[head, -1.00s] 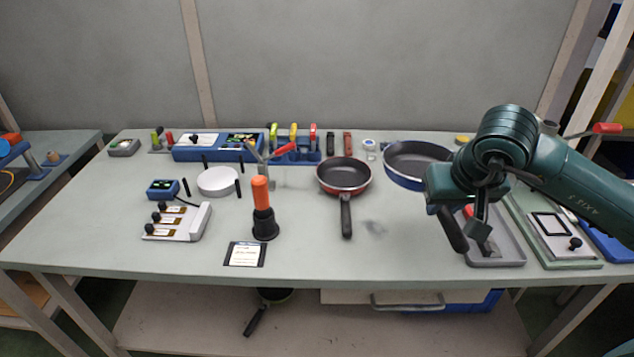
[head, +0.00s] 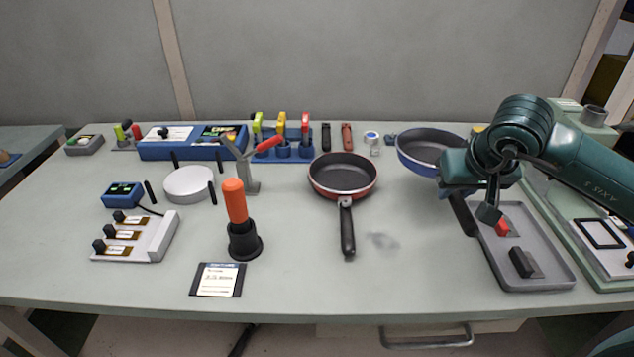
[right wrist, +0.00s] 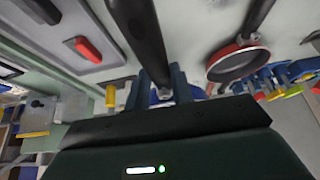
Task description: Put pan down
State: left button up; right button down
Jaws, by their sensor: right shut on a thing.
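A blue pan (head: 425,145) with a dark inside hangs at the right of the head view, beside the red pan. My right gripper (head: 460,190) is shut on its black handle (head: 463,214); the handle also shows between the fingers in the right wrist view (right wrist: 140,30). The arm hides part of the pan's right side. Whether the pan touches the table (head: 300,285) cannot be told. My left gripper is not in view.
A red pan (head: 342,172) lies left of the held pan, handle toward the front. A grey tray (head: 545,283) with red and black pieces is under my right arm. An orange-handled tool (head: 236,205) stands upright at left.

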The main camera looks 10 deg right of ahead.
jog(key=shift+r+p, duration=0.45)
jog(key=shift+r, duration=0.05)
jog(key=shift+f, duration=0.3)
notch_tip(320, 180, down, 10)
jog(key=shift+f, duration=0.15)
jog(key=c, duration=1.6)
grip_release()
jog(key=shift+s+f, duration=0.1)
jog(key=shift+c, duration=0.2)
jog(key=o, duration=0.4)
jog(key=shift+o, duration=0.2)
